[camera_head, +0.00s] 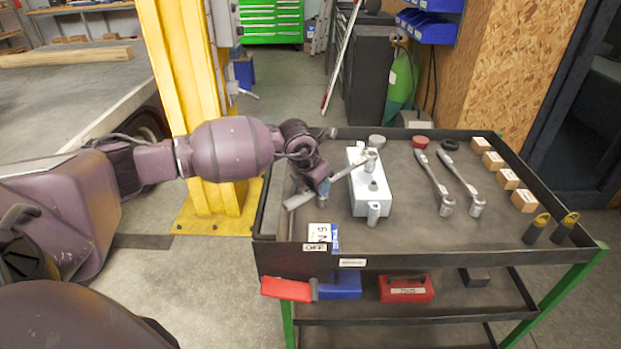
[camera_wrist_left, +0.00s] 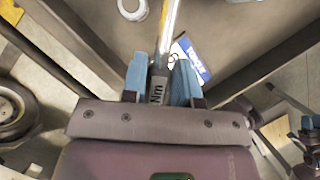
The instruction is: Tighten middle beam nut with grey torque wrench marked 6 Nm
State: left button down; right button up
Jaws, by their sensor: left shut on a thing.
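My left gripper (camera_head: 323,188) is over the left part of the black tool cart. It is shut on the grey torque wrench (camera_head: 346,171), whose grey handle end sticks out to the left and whose head is over the white box. In the left wrist view the blue fingers (camera_wrist_left: 160,82) pinch the grey handle (camera_wrist_left: 158,90), where "Nm" can be read. The shaft runs away from the fingers. A card that seems to read "6 Nm" (camera_head: 319,233) lies at the tray's front edge.
Two more wrenches (camera_head: 433,180) (camera_head: 461,180) lie to the right. Wooden blocks (camera_head: 507,179) line the right side. The cart's raised rim (camera_head: 430,258) surrounds the tray. A yellow post (camera_head: 188,75) stands behind my left arm.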

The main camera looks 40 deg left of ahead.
pick_arm(q)
jog(key=d+n+y+p, duration=0.1)
jog(key=d+n+p, duration=0.2)
jog(key=d, duration=0.3)
jog(key=shift+d+r, duration=0.15)
jog(key=shift+d, duration=0.25)
pick_arm(e)
jog(key=shift+t, duration=0.4)
jog(key=r, duration=0.1)
jog(key=w+r, duration=0.1)
jog(key=r, duration=0.2)
jog(key=shift+w+r, duration=0.25)
jog(key=shift+r, duration=0.1)
pick_arm(q)
jog(key=shift+s, duration=0.1)
jog(key=shift+a+m+b, duration=0.35)
jog(key=shift+a+m, duration=0.35)
jog(key=shift+a, duration=0.95)
pick_arm(e)
jog(key=shift+s+f, duration=0.15)
jog(key=shift+f, duration=0.4)
